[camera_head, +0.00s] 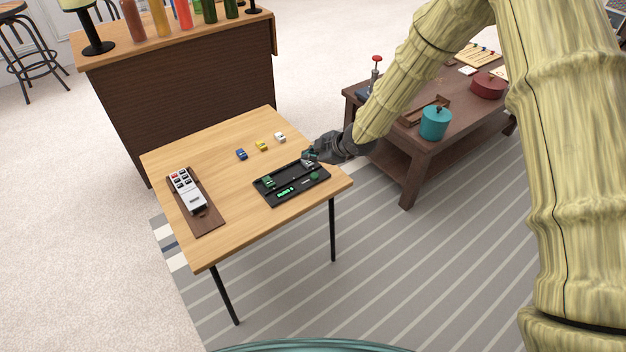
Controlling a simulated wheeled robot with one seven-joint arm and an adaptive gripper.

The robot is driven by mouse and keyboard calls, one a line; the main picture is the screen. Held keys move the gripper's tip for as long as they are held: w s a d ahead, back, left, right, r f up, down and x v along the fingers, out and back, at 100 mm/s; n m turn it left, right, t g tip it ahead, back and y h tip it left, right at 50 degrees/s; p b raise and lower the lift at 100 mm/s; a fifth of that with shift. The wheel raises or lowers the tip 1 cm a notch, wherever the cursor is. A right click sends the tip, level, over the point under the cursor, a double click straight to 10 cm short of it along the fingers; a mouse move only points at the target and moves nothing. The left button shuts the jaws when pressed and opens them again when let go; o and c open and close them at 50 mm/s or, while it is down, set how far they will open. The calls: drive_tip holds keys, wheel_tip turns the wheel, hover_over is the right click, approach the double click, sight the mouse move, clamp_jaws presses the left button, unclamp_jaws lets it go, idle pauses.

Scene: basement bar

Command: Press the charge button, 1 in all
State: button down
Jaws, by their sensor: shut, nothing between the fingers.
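A black tray-like device (262,192) lies near the right front of the small wooden table. It carries a lit green display (286,192), a round green button-like piece (315,176) at its right end, and a green block-like piece (269,182) at its left. No label is readable, so I cannot tell for sure which part is the charge button. My gripper (311,157) is shut and empty. It reaches in from the right, at the device's back right corner, by a small grey piece (308,164). Whether it touches anything is unclear.
A remote-like grey device with several buttons (188,192) rests on a brown board (208,221) at the table's left. Small blue (241,154), yellow (261,146) and white (280,137) toy cars stand behind the black device. The front middle of the wooden table (237,232) is clear.

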sight(312, 177)
drive_tip(key=shift+f+b, duration=1.1)
drive_tip(key=shift+f, duration=1.35)
drive_tip(key=shift+f, duration=0.75)
idle(0.4)
drive_tip(key=shift+r, duration=0.1)
drive_tip(key=shift+r+p, duration=0.55)
drive_tip(key=shift+r, duration=0.15)
drive_tip(key=shift+r+p, duration=1.95)
drive_tip(key=shift+r, duration=0.6)
